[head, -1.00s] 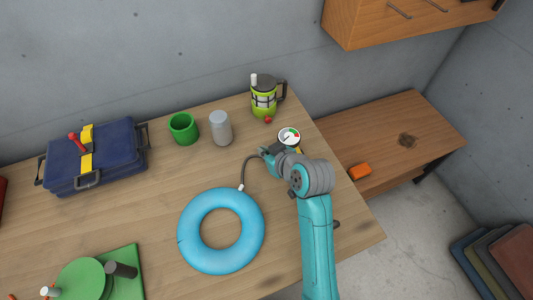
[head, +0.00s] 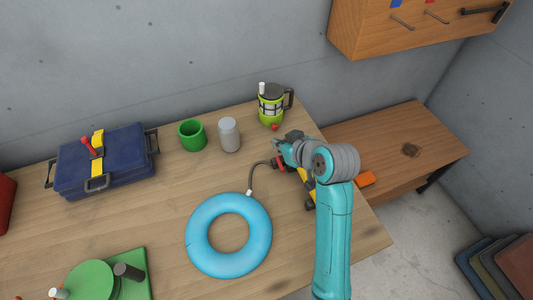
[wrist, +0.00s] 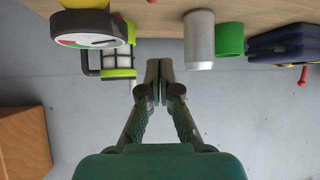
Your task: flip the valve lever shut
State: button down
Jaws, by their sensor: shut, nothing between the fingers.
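A small red part (head: 280,163), probably the valve lever, shows beside my gripper at the end of the dark hose (head: 252,176). The hose runs to the blue inflatable ring (head: 192,235). A yellow and black body (head: 306,182) shows beneath my arm. Whether the lever is turned across or along the line I cannot tell, as my wrist covers part of it. My gripper (head: 276,143) is shut and empty, just above and behind the red part; touching or apart is unclear. In the wrist view my fingertips (wrist: 165,64) are closed together, with the round gauge (wrist: 86,40) to their left. The lever is not recognisable there.
A green lantern (head: 271,107), a grey can (head: 229,135) and a green cup (head: 192,135) stand behind. A blue toolbox (head: 105,165) is at left. A wooden cabinet (head: 400,35) hangs at upper right. An orange block (head: 365,178) lies on a lower bench (head: 430,135).

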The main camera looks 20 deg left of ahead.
jog(key=shift+w+d+r, duration=0.85)
jog(key=shift+d+r, duration=0.2)
jog(key=shift+d, duration=0.1)
